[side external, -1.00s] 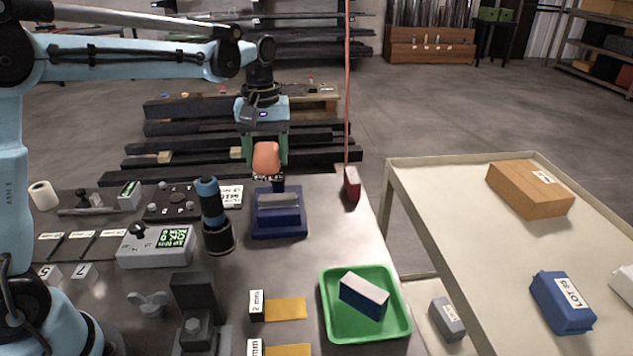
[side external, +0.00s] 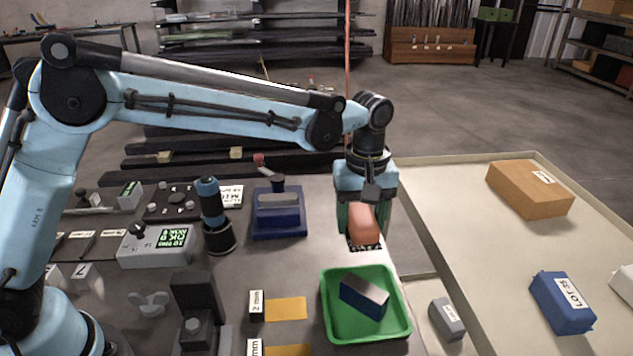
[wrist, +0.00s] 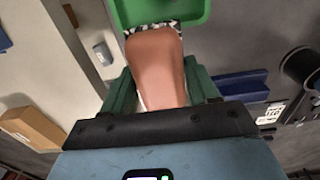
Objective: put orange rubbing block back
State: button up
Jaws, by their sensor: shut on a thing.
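My gripper (side external: 362,222) is shut on the orange rubbing block (side external: 363,224), which has a black-and-white checkered lower edge. In the wrist view the orange block (wrist: 157,65) sits between the green fingers (wrist: 160,88). My gripper holds it above the table, just behind the green tray (side external: 329,318) in the side view. In the wrist view part of the green tray (wrist: 197,10) shows beyond the block.
A blue stand (side external: 279,226) with a grey block on it is left of my gripper. A black cylinder with a blue top (side external: 213,215) stands beside it. A cream table (side external: 470,225) at right carries an orange-brown box (side external: 528,190) and a blue lot box (side external: 562,303).

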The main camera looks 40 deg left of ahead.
jog(key=w+a+f, duration=0.4)
jog(key=w+a, duration=0.1)
jog(key=shift+a+f, duration=0.1)
jog(key=shift+f, duration=2.1)
jog(key=o, duration=1)
jog(key=shift+f, duration=0.1)
notch_tip(320, 180, up, 12)
jog(key=shift+r, duration=0.15)
